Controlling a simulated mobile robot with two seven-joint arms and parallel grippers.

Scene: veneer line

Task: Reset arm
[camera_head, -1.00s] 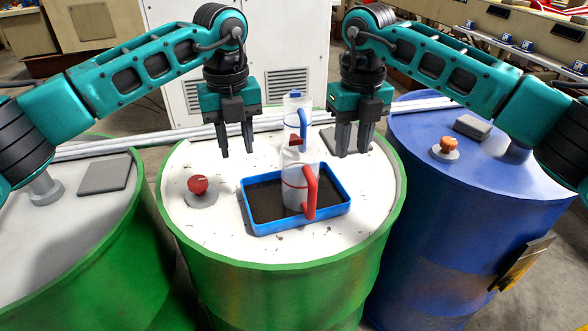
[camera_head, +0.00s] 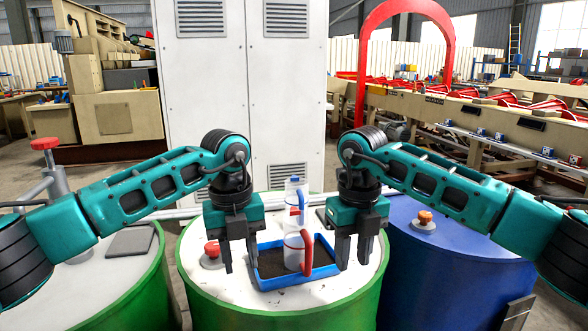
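My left gripper (camera_head: 239,252) hangs fingers down over the left part of the middle drum's white top (camera_head: 222,297). Its two fingers are apart with nothing between them. My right gripper (camera_head: 352,250) hangs fingers down over the right part of the same top, also with its fingers apart and empty. Between them a clear bottle with a red handle (camera_head: 294,249) stands upright in a blue-rimmed tray (camera_head: 268,283) with a dark floor. Another clear container with a blue handle (camera_head: 292,202) stands behind it, partly hidden. Neither gripper appears to hold anything.
A red knob (camera_head: 212,249) sits on the drum top, partly behind my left gripper. A green drum (camera_head: 95,290) stands at left, a blue drum (camera_head: 450,275) with an orange knob (camera_head: 425,216) at right. A white cabinet (camera_head: 205,110) rises behind.

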